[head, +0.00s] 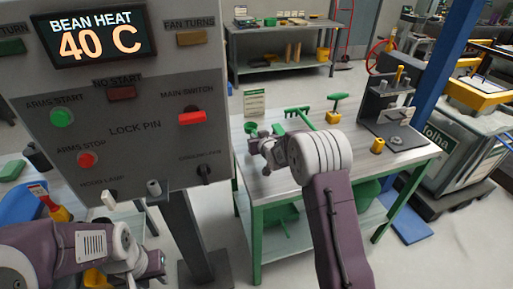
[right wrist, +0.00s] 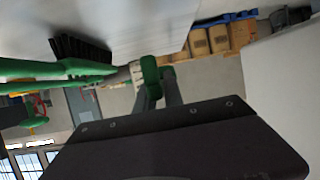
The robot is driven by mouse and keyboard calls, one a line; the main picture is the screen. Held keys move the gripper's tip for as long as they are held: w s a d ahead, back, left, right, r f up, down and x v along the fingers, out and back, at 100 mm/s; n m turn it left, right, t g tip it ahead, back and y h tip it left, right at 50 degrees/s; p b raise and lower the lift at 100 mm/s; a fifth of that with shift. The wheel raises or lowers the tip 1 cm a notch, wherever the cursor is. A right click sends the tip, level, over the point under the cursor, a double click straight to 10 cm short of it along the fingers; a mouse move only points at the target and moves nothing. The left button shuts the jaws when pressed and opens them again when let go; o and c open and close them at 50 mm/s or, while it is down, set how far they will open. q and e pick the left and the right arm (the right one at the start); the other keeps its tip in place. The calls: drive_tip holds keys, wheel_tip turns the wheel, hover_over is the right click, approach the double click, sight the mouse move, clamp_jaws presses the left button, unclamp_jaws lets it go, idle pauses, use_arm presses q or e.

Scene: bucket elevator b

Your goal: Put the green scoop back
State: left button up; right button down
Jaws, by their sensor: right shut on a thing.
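The right gripper (head: 262,147) is over the left end of the green-legged table in the head view. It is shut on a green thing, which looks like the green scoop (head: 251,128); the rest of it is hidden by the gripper. In the right wrist view a green piece (right wrist: 150,72) sits at the fingertips (right wrist: 158,92). My left gripper (head: 155,264) is at the lower left, below the control panel and away from the table; its finger gap is not clear.
The table (head: 290,172) also bears a green rake-like tool (head: 298,113), a green-handled tool in a yellow block (head: 335,107), a yellow cup (head: 377,145) and a sign (head: 254,101). A control panel (head: 130,120) stands close at left. A black-bristled brush (right wrist: 80,48) shows in the right wrist view.

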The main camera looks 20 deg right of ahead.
wheel_tip(320, 180, up, 3)
drive_tip(key=shift+f, duration=0.1)
drive_tip(key=shift+w+r, duration=0.1)
drive_tip(key=shift+r, duration=0.25)
drive_tip(key=p, duration=0.3)
hover_over(261, 167)
wheel_tip(261, 167, down, 2)
drive_tip(key=shift+f+b, duration=2.7)
drive_tip(key=shift+f, duration=0.95)
drive_tip(key=shift+f+b, duration=0.6)
drive_tip(key=c, duration=1.4)
unclamp_jaws()
drive_tip(key=shift+o, duration=0.2)
